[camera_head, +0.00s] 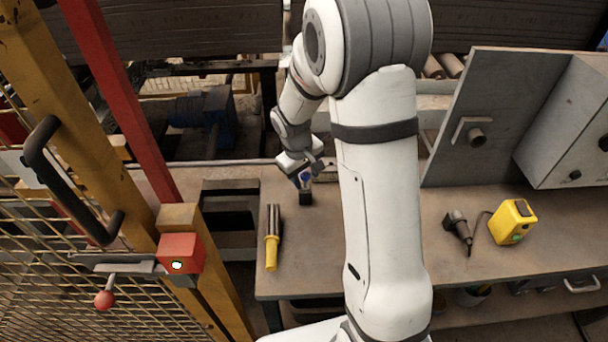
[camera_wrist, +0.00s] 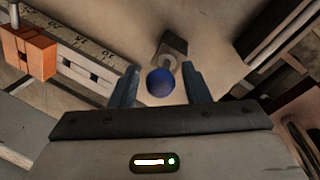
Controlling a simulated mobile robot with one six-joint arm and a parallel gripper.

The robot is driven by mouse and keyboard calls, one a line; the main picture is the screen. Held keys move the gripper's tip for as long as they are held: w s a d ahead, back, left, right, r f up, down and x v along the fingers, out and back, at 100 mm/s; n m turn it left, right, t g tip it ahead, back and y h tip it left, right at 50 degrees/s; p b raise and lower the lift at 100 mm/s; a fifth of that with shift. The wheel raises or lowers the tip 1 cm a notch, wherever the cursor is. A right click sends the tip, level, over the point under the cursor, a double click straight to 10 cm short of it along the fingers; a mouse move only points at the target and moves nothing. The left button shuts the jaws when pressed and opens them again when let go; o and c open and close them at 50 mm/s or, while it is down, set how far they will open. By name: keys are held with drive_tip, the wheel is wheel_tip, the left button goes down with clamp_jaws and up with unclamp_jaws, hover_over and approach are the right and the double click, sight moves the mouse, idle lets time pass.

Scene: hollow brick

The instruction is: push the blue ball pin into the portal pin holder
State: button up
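The blue ball pin (camera_head: 305,176) shows as a small blue ball just above a dark block, the portal pin holder (camera_head: 305,198), on the workbench. In the wrist view the blue ball (camera_wrist: 160,83) lies between the two fingers of my gripper (camera_wrist: 161,72), with a gap on each side. My gripper is open around the ball and does not appear to touch it. The holder (camera_wrist: 177,44) shows just beyond the ball, with a pale round part between them. The pin's shaft is hidden, so I cannot tell how deep it sits. In the head view my gripper (camera_head: 304,167) is above the holder.
A dark hand tool (camera_head: 459,230) and a yellow device (camera_head: 512,222) are at right. An orange block (camera_wrist: 32,57) and a ruler-like strip (camera_wrist: 85,50) show in the wrist view.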

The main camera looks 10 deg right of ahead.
drive_tip(key=shift+o, duration=0.6)
wheel_tip(320, 180, up, 8)
drive_tip(key=a, duration=0.1)
drive_tip(key=shift+s+a+f, duration=0.2)
drive_tip(key=shift+s, duration=0.1)
drive_tip(key=s+r+m+t+y, duration=0.1)
drive_tip(key=s+r, duration=0.3)
drive_tip(key=s, duration=0.6)
drive_tip(key=s+d+r+m+t+y, duration=0.1)
drive_tip(key=s+r+m, duration=0.2)
drive_tip(key=s, duration=0.8)
drive_tip(key=shift+w+v, duration=0.2)
drive_tip(key=shift+v, duration=0.65)
drive_tip(key=shift+r, duration=0.1)
